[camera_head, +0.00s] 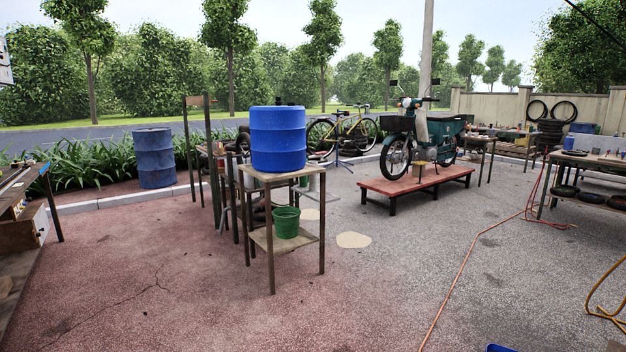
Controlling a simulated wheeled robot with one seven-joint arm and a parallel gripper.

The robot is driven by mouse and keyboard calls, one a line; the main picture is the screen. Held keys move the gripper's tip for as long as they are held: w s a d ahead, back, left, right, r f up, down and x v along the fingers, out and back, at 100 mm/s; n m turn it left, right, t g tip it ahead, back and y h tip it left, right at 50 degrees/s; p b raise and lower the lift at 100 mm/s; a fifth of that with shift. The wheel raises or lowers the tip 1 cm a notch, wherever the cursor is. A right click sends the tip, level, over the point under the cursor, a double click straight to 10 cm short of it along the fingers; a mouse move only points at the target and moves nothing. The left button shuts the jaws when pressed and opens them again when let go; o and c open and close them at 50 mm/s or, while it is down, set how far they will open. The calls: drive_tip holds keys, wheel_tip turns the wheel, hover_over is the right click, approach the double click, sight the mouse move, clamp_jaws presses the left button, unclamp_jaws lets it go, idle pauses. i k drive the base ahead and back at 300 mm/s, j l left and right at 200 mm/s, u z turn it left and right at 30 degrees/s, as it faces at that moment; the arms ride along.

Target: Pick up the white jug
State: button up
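I cannot make out a white jug for certain in the head view. Small, partly pale items stand on the workbench (600,158) at the right, too small to identify. My gripper is not in view.
A wooden stand (309,250) bears a blue drum (278,140), with a green bucket (286,222) on its lower shelf. A motorbike (428,137) stands on a red platform (413,188). Another blue drum (155,158) is at the left. An orange hose (461,265) crosses the mostly open floor.

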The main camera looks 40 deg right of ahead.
sight(313, 179)
drive_tip(key=i+z, duration=0.15)
drive_tip(key=i, duration=2.3)
drive_tip(key=i+z, duration=0.3)
drive_tip(key=i, duration=0.2)
drive_tip(key=i+j+z, duration=0.1)
drive_tip(key=i+z, duration=0.2)
drive_tip(key=i, duration=0.15)
drive_tip(key=i+j+z, duration=0.2)
drive_tip(key=i+z, duration=0.15)
drive_tip(key=i+l+z, duration=0.1)
drive_tip(key=i+z, duration=0.85)
drive_tip(key=i+l+u, duration=0.1)
drive_tip(key=i, duration=0.25)
drive_tip(key=i+l+u, duration=0.1)
drive_tip(key=i+l, duration=0.25)
drive_tip(key=i+l+u, duration=0.4)
drive_tip(key=l+u, duration=0.2)
drive_tip(key=i+l+u, duration=0.15)
drive_tip(key=l+u, duration=0.15)
drive_tip(key=i+l+u, duration=0.1)
drive_tip(key=l+u, duration=0.2)
drive_tip(key=l, duration=0.25)
drive_tip(key=i+l+u, duration=0.1)
drive_tip(key=l+u, duration=0.35)
drive_tip(key=l, duration=0.3)
drive_tip(key=i+l+u, duration=0.1)
drive_tip(key=l, duration=0.25)
drive_tip(key=i, duration=0.1)
